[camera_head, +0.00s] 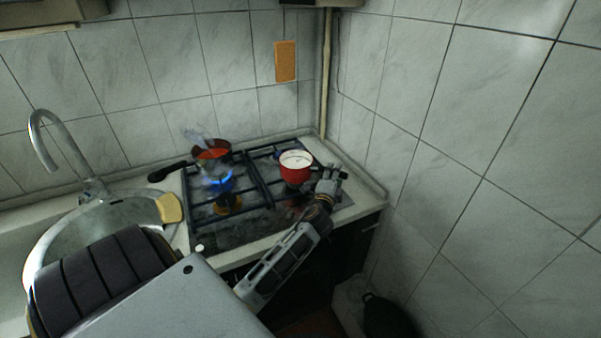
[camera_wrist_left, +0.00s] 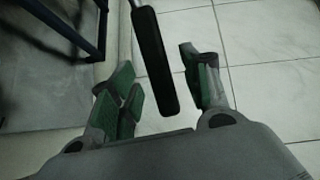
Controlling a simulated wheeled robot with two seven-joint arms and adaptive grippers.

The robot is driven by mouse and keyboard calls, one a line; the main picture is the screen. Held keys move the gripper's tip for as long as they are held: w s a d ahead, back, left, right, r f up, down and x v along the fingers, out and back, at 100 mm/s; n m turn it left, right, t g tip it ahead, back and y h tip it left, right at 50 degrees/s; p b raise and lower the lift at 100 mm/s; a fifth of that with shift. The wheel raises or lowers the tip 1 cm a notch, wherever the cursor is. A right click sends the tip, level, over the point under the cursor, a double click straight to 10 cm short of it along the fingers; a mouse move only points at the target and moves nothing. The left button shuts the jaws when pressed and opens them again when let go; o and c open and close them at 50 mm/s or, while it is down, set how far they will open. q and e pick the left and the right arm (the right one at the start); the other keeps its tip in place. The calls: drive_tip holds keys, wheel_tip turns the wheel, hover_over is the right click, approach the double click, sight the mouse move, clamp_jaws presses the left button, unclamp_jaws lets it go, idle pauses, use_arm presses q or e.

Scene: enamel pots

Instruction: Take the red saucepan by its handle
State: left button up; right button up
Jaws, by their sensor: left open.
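The red saucepan (camera_head: 295,172), white inside, stands on the right side of the gas stove in the head view. My left gripper (camera_head: 330,184) is just right of it, at the stove's right edge. In the left wrist view a black handle (camera_wrist_left: 153,62) with a metal stem comes down from the top. It lies between the parted fingers of my left gripper (camera_wrist_left: 160,92), with space visible on both sides. The fingers are open and have green pads. The saucepan's body is not visible in the wrist view. My right gripper is not in view.
An orange-red pan (camera_head: 212,150) stands at the back left of the stove (camera_head: 232,238), its black handle pointing left. A blue flame (camera_head: 221,183) burns in front of it. A sink with a faucet (camera_head: 45,140) lies left. The tiled wall (camera_head: 470,150) is close on the right.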

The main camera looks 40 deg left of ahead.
use_arm(q)
drive_tip(key=shift+w+a, duration=0.3)
drive_tip(key=shift+w, duration=0.5)
drive_tip(key=shift+w+a, duration=0.1)
drive_tip(key=c, duration=0.6)
clamp_jaws()
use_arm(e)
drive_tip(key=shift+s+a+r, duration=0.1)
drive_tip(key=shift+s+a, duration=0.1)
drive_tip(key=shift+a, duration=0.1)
